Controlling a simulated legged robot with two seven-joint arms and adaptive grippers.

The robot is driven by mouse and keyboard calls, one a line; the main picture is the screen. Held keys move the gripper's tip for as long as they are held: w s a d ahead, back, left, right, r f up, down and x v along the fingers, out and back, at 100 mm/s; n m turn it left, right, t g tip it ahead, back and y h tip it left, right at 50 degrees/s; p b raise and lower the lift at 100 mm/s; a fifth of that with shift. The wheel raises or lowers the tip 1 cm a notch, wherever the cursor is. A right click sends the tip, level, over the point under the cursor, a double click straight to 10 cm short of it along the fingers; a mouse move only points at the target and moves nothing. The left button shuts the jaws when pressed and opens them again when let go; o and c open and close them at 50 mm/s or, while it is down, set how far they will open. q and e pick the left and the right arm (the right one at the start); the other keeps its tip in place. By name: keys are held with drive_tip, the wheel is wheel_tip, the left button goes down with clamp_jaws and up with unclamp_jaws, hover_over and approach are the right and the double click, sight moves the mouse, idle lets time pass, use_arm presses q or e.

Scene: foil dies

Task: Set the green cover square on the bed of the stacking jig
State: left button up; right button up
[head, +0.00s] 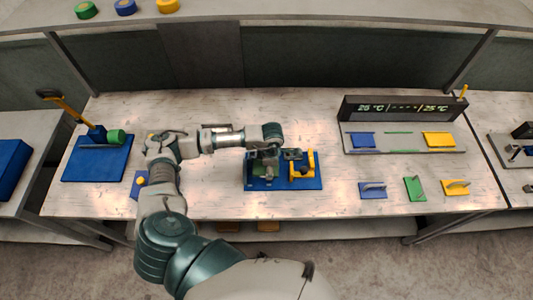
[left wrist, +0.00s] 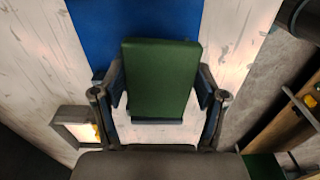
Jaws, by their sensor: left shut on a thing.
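The stacking jig (head: 312,184) is a blue base with a yellow bracket (head: 304,170) on its right part, near the table's front middle. My left gripper (head: 267,165) is over the jig's left part. In the left wrist view its fingers (left wrist: 160,100) are shut on the green cover (left wrist: 160,75), one on each side. The cover is a flat dark green plate, with the blue base (left wrist: 130,22) beyond it. In the head view my gripper and arm mostly hide the cover and the jig's bed. I cannot tell whether the cover touches the bed. My right gripper is not in view.
A rack (head: 350,151) at the back right holds a blue plate (head: 363,140) and a yellow plate (head: 438,139). In front lie blue (head: 373,190), green (head: 415,189) and yellow (head: 455,187) handled pieces. A blue board (head: 95,165) with a yellow-handled tool is at left.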

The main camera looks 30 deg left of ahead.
sight(264, 169)
use_arm(q)
drive_tip(key=shift+d+r, duration=0.15)
drive_tip(key=shift+d, duration=0.05)
drive_tip(key=shift+n, duration=0.3)
drive_tip(key=shift+s+a+f+b, duration=0.25)
drive_tip(key=shift+a+f+b, duration=0.3)
drive_tip(key=shift+a+f, duration=0.6)
drive_tip(key=shift+s+a+f, duration=0.1)
drive_tip(key=shift+s+f, duration=0.05)
drive_tip(key=shift+f, duration=0.1)
drive_tip(key=shift+d+f+b, duration=0.2)
drive_tip(key=shift+f+b, duration=0.45)
drive_tip(key=shift+f, duration=0.1)
drive_tip(key=shift+d+f+b, duration=0.25)
drive_tip(key=shift+f+b, duration=0.4)
drive_tip(key=shift+f, duration=0.05)
drive_tip(key=shift+f+b, duration=0.35)
drive_tip(key=shift+f, duration=0.15)
drive_tip(key=shift+a+f, duration=0.1)
drive_tip(key=shift+c, duration=0.4)
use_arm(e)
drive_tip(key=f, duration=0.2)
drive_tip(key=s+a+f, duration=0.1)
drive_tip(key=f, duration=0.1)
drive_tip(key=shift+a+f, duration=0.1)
